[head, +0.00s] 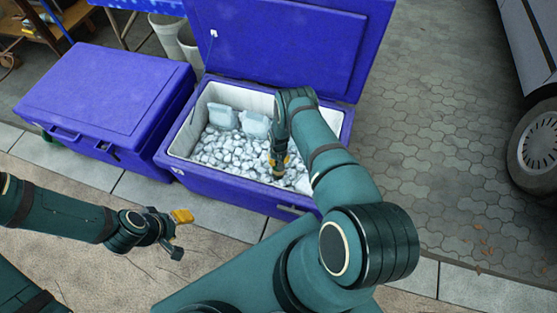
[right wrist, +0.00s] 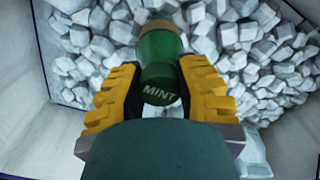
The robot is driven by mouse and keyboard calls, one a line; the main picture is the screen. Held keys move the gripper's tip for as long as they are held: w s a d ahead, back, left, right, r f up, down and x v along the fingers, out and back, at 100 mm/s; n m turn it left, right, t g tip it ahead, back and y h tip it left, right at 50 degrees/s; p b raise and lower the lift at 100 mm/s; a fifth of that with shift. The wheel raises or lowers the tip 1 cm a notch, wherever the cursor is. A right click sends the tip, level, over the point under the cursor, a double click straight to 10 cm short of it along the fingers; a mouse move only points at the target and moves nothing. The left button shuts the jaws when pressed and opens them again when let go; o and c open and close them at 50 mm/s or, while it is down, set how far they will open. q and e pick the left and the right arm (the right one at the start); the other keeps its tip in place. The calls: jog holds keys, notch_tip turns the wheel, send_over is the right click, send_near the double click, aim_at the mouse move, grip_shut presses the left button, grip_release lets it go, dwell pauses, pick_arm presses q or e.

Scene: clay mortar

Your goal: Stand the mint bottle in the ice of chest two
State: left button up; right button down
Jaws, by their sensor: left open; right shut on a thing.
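The green mint bottle (right wrist: 161,58), lettered MINT, is between the yellow fingers of my right gripper (right wrist: 158,92), which is shut on it. In the head view my right gripper (head: 279,163) reaches down into the open blue chest (head: 228,185), in its right part, over the ice (head: 232,155). The bottle's far end is over or against the ice cubes; I cannot tell whether it is sunk in them. The bottle is mostly hidden by the gripper in the head view. My left gripper (head: 177,233) is open and empty, over the pavement in front of the chests.
A second blue chest (head: 100,90) with its lid shut stands left of the open one. The open lid (head: 285,40) rises behind the ice. Two pale blocks (head: 222,116) lie at the back of the ice. White buckets (head: 165,32) stand behind; a vehicle wheel (head: 537,150) is far right.

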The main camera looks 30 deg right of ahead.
jog(key=shift+f, duration=0.5)
dwell(0.3)
jog(key=shift+c, duration=0.5)
grip_release()
jog(key=shift+r, duration=0.15)
notch_tip(320, 180, up, 9)
jog(key=p, duration=0.6)
jog(key=shift+p, duration=0.3)
notch_tip(320, 180, up, 18)
jog(key=p, duration=1.1)
dwell(0.5)
